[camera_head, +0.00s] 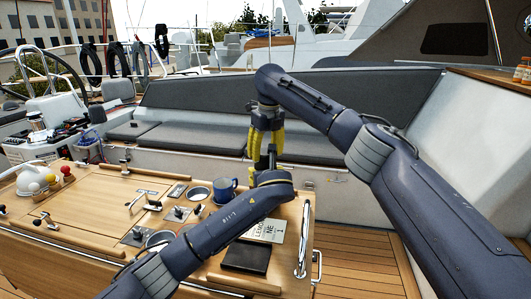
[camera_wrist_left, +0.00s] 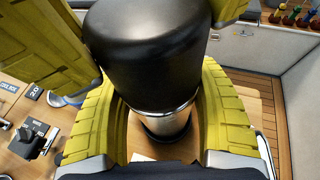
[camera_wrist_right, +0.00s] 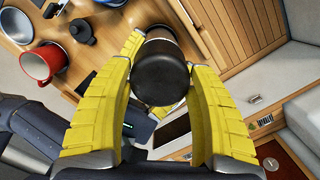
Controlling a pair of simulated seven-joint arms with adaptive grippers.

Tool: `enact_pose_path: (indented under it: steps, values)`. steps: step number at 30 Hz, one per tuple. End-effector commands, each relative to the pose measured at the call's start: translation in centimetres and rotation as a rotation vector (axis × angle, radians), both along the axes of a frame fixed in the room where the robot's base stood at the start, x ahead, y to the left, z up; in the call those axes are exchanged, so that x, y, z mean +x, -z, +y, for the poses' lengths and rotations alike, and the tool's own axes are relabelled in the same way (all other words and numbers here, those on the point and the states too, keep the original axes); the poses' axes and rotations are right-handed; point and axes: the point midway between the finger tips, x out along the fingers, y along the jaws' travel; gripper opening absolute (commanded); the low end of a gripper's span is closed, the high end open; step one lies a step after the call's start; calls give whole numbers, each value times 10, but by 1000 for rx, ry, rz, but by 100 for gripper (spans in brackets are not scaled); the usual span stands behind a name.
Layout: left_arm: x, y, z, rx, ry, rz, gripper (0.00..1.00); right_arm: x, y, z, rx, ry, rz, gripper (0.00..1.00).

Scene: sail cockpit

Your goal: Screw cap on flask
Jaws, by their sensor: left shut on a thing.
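My left gripper (camera_wrist_left: 160,115) is shut on the flask, whose shiny metal body (camera_wrist_left: 170,124) shows between its yellow fingers. A wide black cap (camera_wrist_left: 150,45) sits at the top of the flask; whether it is threaded on cannot be told. My right gripper (camera_wrist_right: 158,65) comes down from above, with its yellow fingers on either side of the black cap (camera_wrist_right: 160,72); whether they grip it is unclear. In the head view the right gripper (camera_head: 266,135) points down just above my left wrist, which hides the left fingers and most of the flask.
A wooden cockpit table (camera_head: 95,190) lies below, with a blue mug (camera_head: 223,189), a dark flat book-like item (camera_head: 246,258) and a printed sheet (camera_head: 267,229). A red mug (camera_wrist_right: 40,64) shows in the right wrist view. A grey bench (camera_head: 205,137) is behind; wooden deck (camera_head: 355,262) lies at right.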

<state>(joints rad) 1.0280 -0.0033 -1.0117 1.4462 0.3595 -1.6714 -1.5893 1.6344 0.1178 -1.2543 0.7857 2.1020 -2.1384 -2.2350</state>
Motion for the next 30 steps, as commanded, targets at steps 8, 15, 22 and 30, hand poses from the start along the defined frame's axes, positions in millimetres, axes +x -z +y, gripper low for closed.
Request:
enact_pose_path:
  steps: [8,15,22,30]
  values:
    - [0,-1,0,-1,0,-2,0,0,0,-1,-1,1,0,23]
    - [0,-1,0,-1,0,-2,0,0,0,0,-2,172,0,23]
    - [0,-1,0,-1,0,-2,0,0,0,-1,-2,520,-2,23]
    - [0,-2,0,0,-1,-3,0,0,1,0,-1,927,-2,23]
